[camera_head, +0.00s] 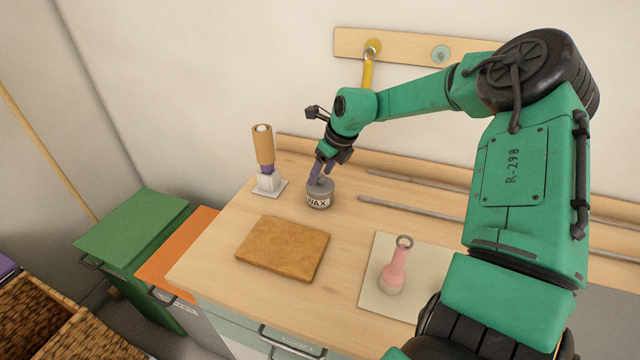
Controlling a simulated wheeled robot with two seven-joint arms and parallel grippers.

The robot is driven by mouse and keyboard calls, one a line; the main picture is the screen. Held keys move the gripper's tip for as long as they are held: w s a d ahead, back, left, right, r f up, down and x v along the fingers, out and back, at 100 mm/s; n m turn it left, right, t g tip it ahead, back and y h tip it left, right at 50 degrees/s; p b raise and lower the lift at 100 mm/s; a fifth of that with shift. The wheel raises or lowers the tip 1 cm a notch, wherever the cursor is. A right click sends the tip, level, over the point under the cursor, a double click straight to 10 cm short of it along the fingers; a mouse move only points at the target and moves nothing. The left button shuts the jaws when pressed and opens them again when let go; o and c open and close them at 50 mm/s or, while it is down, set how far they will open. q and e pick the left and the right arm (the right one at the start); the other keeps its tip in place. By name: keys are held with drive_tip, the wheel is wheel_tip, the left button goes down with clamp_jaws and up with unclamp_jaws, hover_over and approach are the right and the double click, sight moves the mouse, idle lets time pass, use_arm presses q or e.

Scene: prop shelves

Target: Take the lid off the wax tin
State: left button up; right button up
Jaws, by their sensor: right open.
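The wax tin (319,201) is a small round grey tin with a white label reading WAX. It stands upright on the wooden bench top, behind the brown slab. My right gripper (321,178) points down at the top of the tin, with its purple fingers at the lid. The fingers are open; I cannot tell whether they touch the lid. The gripper and fingers cover part of the lid. My left gripper is not in view.
A brown slab (283,248) lies in front of the tin. A wooden-handled tool (263,147) stands in a white holder to the left. A pink object (396,268) stands on a pale board at right. Metal rods (410,210) lie right of the tin.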

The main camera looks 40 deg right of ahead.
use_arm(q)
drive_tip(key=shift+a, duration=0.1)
use_arm(e)
clamp_jaws()
drive_tip(key=shift+r, duration=0.1)
